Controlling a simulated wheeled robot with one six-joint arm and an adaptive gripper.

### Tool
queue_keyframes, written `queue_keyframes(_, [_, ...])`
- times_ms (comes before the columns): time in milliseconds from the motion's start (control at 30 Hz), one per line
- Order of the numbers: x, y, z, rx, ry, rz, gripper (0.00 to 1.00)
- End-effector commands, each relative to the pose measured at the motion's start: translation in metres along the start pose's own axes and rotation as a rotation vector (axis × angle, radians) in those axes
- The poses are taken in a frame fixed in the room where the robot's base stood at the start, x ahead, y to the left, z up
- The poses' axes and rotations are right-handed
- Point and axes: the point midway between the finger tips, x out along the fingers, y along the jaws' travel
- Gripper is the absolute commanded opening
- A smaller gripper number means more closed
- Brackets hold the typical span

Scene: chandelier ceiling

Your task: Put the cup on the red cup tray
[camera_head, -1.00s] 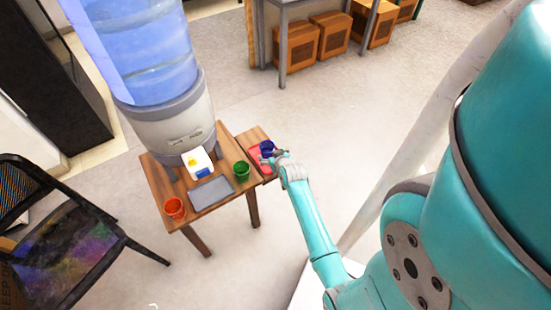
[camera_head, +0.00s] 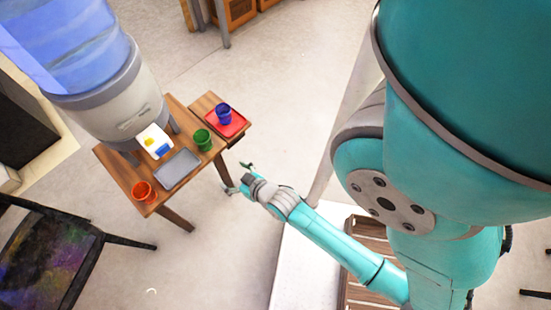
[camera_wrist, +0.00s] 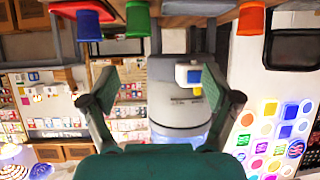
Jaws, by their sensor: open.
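A blue cup (camera_head: 223,113) stands upright on the red cup tray (camera_head: 235,128), on the small wooden side table. In the wrist view, which is upside down, the blue cup (camera_wrist: 89,26) and the red tray (camera_wrist: 98,9) show at the upper left. My gripper (camera_head: 239,177) is open and empty, clear of the cup and tray, in front of the tables. In the wrist view its two fingers (camera_wrist: 162,88) are spread wide with nothing between them.
A green cup (camera_head: 203,139), a grey tray (camera_head: 177,169) and an orange-red cup (camera_head: 143,191) are on the larger wooden table. A water dispenser (camera_head: 117,103) stands behind them, with a small white box (camera_head: 154,142) in front. A chair (camera_head: 48,255) is at lower left.

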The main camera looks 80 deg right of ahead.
Motion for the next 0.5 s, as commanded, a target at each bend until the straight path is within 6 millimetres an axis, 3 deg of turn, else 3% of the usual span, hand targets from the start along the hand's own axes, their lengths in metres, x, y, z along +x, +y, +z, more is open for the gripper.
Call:
queue_keyframes(33, [-0.023,-0.013,0.004,-0.016,0.007,-0.033,0.88])
queue_keyframes(200, [-0.092,-0.039,0.001,-0.062,0.055,-0.127,0.88])
queue_keyframes(500, [-0.209,-0.059,-0.029,-0.129,0.136,-0.308,0.88])
